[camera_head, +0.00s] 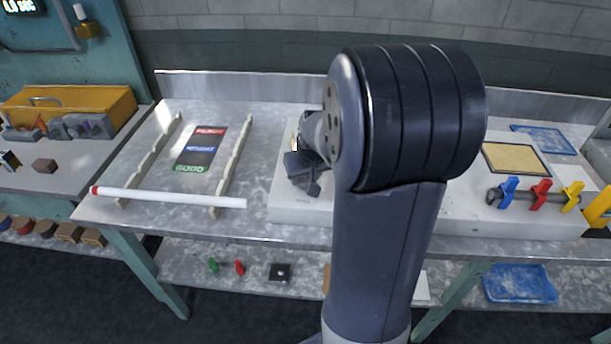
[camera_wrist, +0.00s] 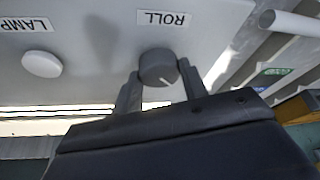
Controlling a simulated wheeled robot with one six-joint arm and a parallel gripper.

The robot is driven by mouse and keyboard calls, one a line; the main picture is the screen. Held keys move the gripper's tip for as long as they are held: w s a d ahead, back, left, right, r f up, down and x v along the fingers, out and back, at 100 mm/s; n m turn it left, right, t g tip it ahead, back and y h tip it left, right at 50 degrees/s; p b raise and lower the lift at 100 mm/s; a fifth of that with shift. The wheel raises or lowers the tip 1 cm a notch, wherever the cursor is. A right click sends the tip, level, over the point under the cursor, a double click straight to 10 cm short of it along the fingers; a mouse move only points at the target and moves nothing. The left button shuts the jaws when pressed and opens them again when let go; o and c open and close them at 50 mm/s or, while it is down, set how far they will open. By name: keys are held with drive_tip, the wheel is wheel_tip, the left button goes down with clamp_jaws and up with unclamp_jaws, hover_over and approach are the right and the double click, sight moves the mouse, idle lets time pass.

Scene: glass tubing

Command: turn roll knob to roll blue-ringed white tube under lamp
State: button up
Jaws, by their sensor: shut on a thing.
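In the head view my gripper (camera_head: 306,178) is low at the front left of the white machine (camera_head: 286,207), and the knob is hidden. A white round knob or button (camera_wrist: 42,64) is beside the LAMP label. I see no blue-ringed tube; my arm hides much of the machine. A white tube with a red end (camera_head: 170,197) lies across the rack's front; a white tube end (camera_wrist: 292,24) shows in the wrist view.
A sorting mat (camera_head: 202,149) with red, blue and green labels lies between the rack's rails (camera_head: 232,160). A yellow toolbox (camera_head: 72,105) is at far left.

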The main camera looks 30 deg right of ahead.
idle(0.4)
drive_tip(key=o, duration=1)
drive_tip(key=shift+r, duration=0.1)
drive_tip(key=v, duration=1)
drive_tip(key=shift+s+r, duration=0.2)
drive_tip(key=shift+r, duration=0.1)
